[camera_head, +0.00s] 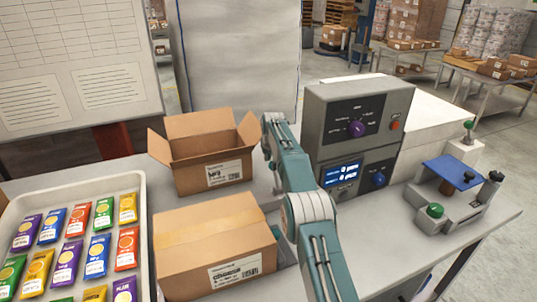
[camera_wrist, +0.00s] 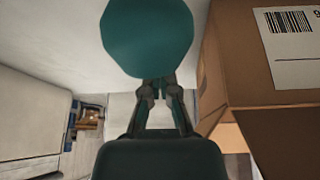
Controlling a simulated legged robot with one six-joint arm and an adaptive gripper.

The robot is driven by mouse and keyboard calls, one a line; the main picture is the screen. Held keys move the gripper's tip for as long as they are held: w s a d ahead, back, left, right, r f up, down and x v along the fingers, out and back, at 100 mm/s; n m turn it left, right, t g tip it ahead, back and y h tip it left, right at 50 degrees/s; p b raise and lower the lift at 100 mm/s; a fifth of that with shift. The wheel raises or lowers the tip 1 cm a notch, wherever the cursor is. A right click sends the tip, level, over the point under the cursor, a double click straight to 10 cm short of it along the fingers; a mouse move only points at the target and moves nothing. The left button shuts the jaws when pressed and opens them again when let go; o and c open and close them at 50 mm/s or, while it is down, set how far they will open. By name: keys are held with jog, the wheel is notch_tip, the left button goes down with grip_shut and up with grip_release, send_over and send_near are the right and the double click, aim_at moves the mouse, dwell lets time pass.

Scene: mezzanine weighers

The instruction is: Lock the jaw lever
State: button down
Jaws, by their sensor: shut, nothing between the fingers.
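A grey fixture (camera_head: 448,205) with a blue plate (camera_head: 452,172) sits on the right of the bench in the head view. It carries a green knob (camera_head: 435,211) at its front left and a black knob (camera_head: 495,177) at its right. I cannot tell which of these is the jaw lever. My gripper (camera_wrist: 158,82) is shut and empty in the wrist view, its tips partly covered by a teal rounded shape. In the head view the gripper is not clearly visible. My arm is left of the fixture, well apart from it.
A grey control box (camera_head: 357,115) with a purple dial and display stands between my arm and the fixture. An open carton (camera_head: 205,150) and a closed carton (camera_head: 205,245) are left of my arm. A tray (camera_head: 141,210) of colourful packets is far left. Bench space before the box is clear.

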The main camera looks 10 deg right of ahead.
jog(key=shift+s+r, duration=0.25)
jog(key=shift+r, duration=0.05)
jog(key=shift+s+d+r, duration=0.1)
jog(key=shift+s+r, duration=0.05)
jog(key=shift+s, duration=0.7)
jog(key=shift+s+d+r, duration=0.1)
jog(key=shift+s+r, duration=0.05)
jog(key=shift+s, duration=0.7)
